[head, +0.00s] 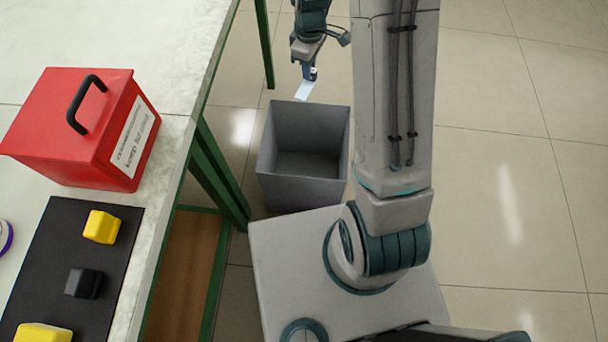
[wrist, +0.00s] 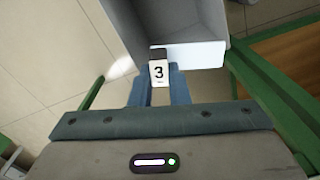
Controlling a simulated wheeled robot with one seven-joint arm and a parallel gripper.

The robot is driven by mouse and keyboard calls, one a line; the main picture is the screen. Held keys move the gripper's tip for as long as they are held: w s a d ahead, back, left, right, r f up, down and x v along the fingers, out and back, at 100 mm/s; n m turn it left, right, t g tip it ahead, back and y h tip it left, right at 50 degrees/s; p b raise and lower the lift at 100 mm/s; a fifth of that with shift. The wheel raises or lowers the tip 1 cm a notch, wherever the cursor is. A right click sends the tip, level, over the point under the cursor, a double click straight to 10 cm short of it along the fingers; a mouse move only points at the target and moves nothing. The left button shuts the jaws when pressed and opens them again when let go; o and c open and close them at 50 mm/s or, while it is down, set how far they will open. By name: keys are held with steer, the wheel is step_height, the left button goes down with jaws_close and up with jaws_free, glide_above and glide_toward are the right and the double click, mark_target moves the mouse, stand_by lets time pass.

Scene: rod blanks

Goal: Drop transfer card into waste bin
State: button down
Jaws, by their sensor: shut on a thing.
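A pale, blank-looking transfer card (head: 304,90) hangs from my gripper (head: 310,73) in the head view. In the wrist view the card (wrist: 195,56) sticks out past the fingertips, and a small tag marked 3 (wrist: 159,72) sits between the blue fingers (wrist: 158,88). My gripper is shut on it. The grey open waste bin (head: 308,184) stands on the floor, and the part of its inside that shows is empty. The card appears at the bin's far rim in the head view. In the wrist view it overlaps the bin (wrist: 186,18); its height above the rim is hard to judge.
A workbench (head: 175,135) with green legs stands left of the bin. On it are a red box with a black handle (head: 75,145) and a black mat (head: 75,252) with yellow and black pieces. The tiled floor (head: 510,150) to the right is clear.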

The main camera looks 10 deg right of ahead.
step_height(320, 180, down, 22)
steer(key=s+n+b, duration=0.1)
steer(key=n+b, duration=1.2)
steer(key=b, duration=0.6)
steer(key=shift+s+a+r+b, duration=0.25)
steer(key=shift+s+a+b, duration=0.05)
steer(key=shift+s, duration=0.1)
steer(key=c, duration=1.3)
jaws_free()
steer(key=shift+r, duration=0.15)
step_height(320, 180, up, 14)
steer(key=p, duration=0.5)
steer(key=shift+f, duration=0.2)
